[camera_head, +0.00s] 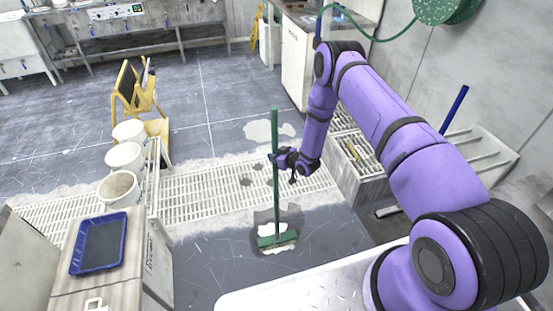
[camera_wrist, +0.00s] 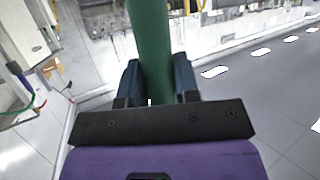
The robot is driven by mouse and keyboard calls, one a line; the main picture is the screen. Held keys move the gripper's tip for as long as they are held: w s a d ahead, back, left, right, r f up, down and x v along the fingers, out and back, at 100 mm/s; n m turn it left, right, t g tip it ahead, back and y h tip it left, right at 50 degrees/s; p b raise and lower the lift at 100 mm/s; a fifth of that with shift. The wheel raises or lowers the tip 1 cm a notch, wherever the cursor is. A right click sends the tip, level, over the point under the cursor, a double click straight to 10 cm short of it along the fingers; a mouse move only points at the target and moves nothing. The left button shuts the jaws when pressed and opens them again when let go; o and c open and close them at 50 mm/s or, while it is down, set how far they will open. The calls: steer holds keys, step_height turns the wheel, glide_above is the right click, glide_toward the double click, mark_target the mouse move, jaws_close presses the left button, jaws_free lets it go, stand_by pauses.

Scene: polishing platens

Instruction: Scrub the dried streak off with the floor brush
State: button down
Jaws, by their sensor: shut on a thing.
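The floor brush (camera_head: 276,190) has a long green handle and a wide green head (camera_head: 278,240). It stands upright with its head down at the floor. A whitish dried patch (camera_head: 279,218) with a dark wet-looking border lies around the head, partly hidden by it. My gripper (camera_head: 273,158) is shut on the handle at about mid-height. In the wrist view the green handle (camera_wrist: 150,50) runs between the two dark fingers.
A floor grating (camera_head: 215,190) crosses behind the brush. Buckets (camera_head: 118,188) and a blue tray (camera_head: 99,244) sit on the left. A trough (camera_head: 357,160) is at the right. Open grey floor lies at the back.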

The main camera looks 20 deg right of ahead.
steer(key=shift+w+r, duration=0.1)
steer(key=shift+w, duration=0.2)
steer(key=shift+w+r, duration=0.1)
steer(key=shift+w, duration=1.75)
steer(key=shift+w+r, duration=0.15)
steer(key=shift+w, duration=1.55)
steer(key=shift+w, duration=1.7)
steer(key=shift+f, duration=0.2)
